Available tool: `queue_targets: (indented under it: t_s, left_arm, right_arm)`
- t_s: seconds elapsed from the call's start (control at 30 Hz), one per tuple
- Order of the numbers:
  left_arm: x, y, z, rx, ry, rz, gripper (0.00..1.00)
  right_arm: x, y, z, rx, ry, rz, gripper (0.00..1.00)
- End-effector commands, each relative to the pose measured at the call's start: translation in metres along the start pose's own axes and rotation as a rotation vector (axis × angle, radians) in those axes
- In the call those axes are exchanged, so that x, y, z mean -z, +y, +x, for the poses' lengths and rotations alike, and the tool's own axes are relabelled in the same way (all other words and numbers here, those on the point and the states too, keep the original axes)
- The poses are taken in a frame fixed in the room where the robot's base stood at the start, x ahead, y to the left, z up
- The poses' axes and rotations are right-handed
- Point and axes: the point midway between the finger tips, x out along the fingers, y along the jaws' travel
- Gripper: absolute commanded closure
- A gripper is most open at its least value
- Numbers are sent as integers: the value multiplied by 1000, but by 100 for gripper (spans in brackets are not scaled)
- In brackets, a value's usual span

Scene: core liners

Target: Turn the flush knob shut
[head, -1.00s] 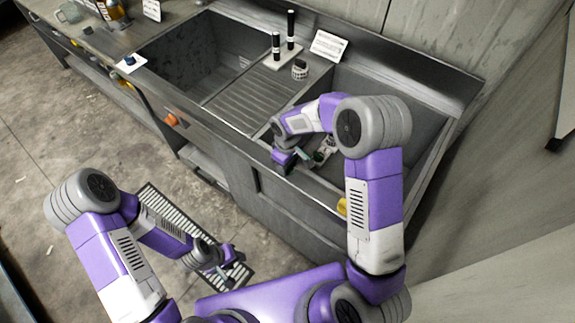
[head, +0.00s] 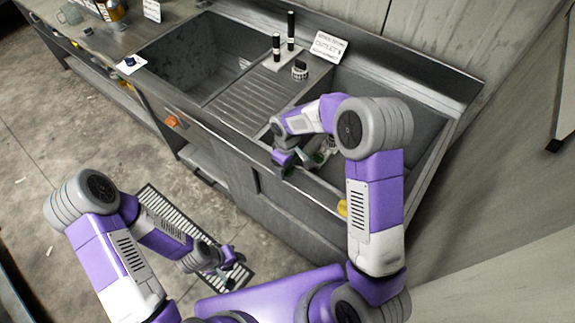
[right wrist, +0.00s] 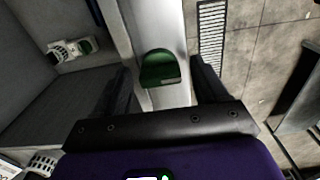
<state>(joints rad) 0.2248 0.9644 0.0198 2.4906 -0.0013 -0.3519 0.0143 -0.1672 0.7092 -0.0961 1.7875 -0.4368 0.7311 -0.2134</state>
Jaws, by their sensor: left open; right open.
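A rounded green knob (right wrist: 160,68) sits on the pale front rim of the sink in the right wrist view. My right gripper (right wrist: 161,76) is open, with one dark finger on each side of the knob. I cannot tell whether the fingers touch it. In the head view my right gripper (head: 298,167) is low at the sink's front edge, and the arm partly hides that area. My left gripper (head: 232,262) is open and empty, low over the floor grate. An orange knob (head: 172,121) and a yellow knob (head: 342,207) show on the sink front.
The steel sink (head: 225,122) has a basin on each side of a ribbed drainboard (head: 255,97). A white and green item (right wrist: 75,48) lies in the basin beside my right gripper. Two black cylinders (head: 283,37) and a sign (head: 328,46) stand at the back. A floor grate (head: 165,208) lies in front.

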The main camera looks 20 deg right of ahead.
Motion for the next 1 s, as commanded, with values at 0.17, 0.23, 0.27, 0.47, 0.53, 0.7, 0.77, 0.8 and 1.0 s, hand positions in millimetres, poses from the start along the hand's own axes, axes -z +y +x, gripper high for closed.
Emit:
queue_targets:
  t_s: [0.17,0.23,0.27,0.47,0.53,0.7,0.77,0.8,1.0]
  left_arm:
    - [0,1,-3,0,0,0,57]
    - [0,2,-4,0,0,0,57]
    - [0,2,-4,0,0,0,57]
    - [0,2,-6,0,0,0,57]
    - [0,2,-6,0,0,0,57]
    - [0,2,-6,0,0,0,57]
    - [0,2,-6,0,0,0,57]
    - [0,2,-6,0,0,0,57]
    - [0,2,-6,0,0,0,57]
  right_arm:
    - [1,0,-29,-2,6,1,28]
    - [1,1,-41,-2,6,1,28]
    - [1,1,-46,-2,6,0,28]
    - [1,0,-69,-1,4,0,28]
    - [1,0,-72,0,2,0,28]
    - [0,0,-73,0,2,0,28]
    - [0,0,-72,0,2,0,28]
    - [0,0,-72,0,2,0,28]
    - [0,0,-72,0,2,0,28]
